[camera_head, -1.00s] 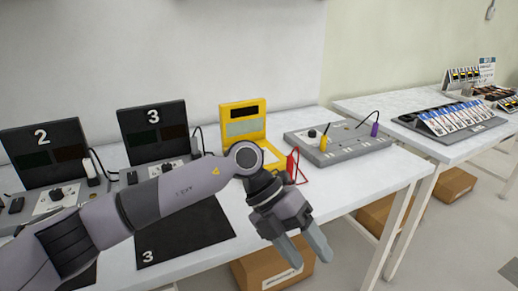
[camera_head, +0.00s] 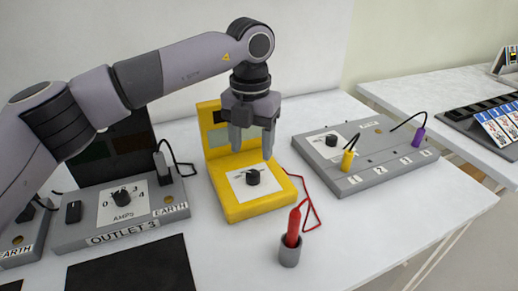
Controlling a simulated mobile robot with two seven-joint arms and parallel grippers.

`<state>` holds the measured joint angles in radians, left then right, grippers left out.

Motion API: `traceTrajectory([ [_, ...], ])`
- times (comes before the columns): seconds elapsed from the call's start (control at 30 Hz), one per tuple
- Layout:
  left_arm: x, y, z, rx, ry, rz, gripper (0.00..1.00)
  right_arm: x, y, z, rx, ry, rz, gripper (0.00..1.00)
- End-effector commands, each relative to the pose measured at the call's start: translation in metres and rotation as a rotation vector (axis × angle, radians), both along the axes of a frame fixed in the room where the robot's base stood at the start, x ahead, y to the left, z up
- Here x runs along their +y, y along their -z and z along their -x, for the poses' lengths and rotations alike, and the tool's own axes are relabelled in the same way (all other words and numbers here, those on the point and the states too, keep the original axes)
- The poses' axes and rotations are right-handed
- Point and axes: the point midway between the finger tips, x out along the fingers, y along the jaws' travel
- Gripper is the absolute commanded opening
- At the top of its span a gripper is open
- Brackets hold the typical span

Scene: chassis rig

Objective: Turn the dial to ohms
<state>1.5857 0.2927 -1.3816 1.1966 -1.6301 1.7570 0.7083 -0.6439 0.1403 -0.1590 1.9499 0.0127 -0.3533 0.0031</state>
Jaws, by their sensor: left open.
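The yellow meter (camera_head: 257,207) stands on the white table with its lid or screen panel (camera_head: 207,137) raised at the back. A black dial (camera_head: 252,177) sits on a white label on its base; the label's markings are too small to read. My left gripper (camera_head: 252,150) points down above the dial, open and empty, its fingertips apart from the dial. The gripper hides part of the meter's upright panel. A red probe (camera_head: 293,225) stands in a grey holder (camera_head: 290,252) in front of the meter, with a red lead running to it. My right gripper is not in view.
The grey Outlet 3 box (camera_head: 70,238) with an amps dial (camera_head: 122,197) is at the left, before a black panel. A grey box (camera_head: 365,180) with a dial and yellow and purple plugs is at the right. A black mat (camera_head: 135,268) lies at the front left.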

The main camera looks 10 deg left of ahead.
Motion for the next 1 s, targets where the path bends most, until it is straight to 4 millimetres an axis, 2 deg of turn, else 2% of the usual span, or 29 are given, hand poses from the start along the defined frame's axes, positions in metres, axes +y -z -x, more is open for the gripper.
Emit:
traceTrajectory([
  [0.17, 0.000, 0.008, 0.000, 0.003, 0.001, -0.001, 0.59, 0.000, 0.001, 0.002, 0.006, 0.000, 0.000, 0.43],
  [0.4, 0.000, 0.044, 0.001, 0.004, 0.002, 0.000, 0.59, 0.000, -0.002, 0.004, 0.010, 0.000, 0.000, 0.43],
  [0.6, 0.000, 0.067, 0.001, 0.002, 0.001, 0.001, 0.59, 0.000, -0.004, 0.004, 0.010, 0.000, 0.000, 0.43],
  [0.93, 0.000, 0.072, 0.000, 0.000, 0.001, 0.001, 0.59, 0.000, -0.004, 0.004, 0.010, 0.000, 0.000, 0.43],
  [0.97, 0.000, 0.072, 0.000, 0.000, 0.001, 0.001, 0.52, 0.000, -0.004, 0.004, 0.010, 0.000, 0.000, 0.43],
  [1.0, 0.000, 0.072, 0.000, 0.000, 0.001, 0.001, 0.39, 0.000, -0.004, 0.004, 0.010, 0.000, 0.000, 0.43],
])
